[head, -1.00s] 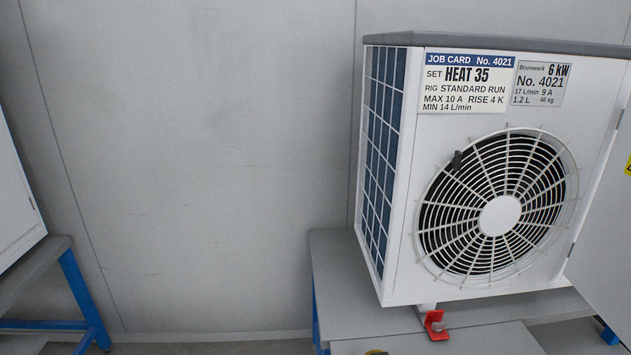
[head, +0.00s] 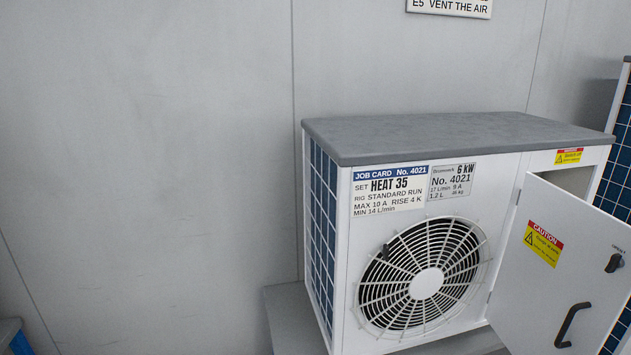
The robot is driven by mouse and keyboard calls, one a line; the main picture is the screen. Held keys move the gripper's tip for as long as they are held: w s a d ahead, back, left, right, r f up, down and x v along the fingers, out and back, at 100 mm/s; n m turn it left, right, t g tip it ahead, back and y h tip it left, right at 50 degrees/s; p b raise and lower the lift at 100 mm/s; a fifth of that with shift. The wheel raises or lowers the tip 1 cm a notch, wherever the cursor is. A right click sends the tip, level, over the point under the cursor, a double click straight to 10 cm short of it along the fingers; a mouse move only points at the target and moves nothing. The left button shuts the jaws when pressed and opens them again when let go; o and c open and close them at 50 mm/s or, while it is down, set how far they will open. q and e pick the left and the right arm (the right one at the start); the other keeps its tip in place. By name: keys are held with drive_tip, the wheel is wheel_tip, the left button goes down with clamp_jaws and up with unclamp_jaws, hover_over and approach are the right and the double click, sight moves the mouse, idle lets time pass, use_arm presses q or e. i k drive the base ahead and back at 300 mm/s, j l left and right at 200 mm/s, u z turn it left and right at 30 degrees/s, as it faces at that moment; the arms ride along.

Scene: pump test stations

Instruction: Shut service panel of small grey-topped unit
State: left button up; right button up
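The small unit (head: 340,225) has a grey top (head: 440,132), a white body and a round fan grille on its front. Its service panel (head: 553,268) is a white door hinged beside the fan and swung open toward me. The panel bears a yellow and red caution label, a black latch (head: 614,263) and a black handle (head: 571,325). Neither of my grippers is in view.
The unit stands on a grey bench (head: 290,320). Another unit with a blue grid side (head: 617,150) stands close at the right edge. A grey wall (head: 150,150) is behind, with a sign (head: 449,7) at the top. A blue bench part (head: 12,338) shows at lower left.

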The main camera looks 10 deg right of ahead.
sight(552, 293)
drive_tip(key=z, duration=1.6)
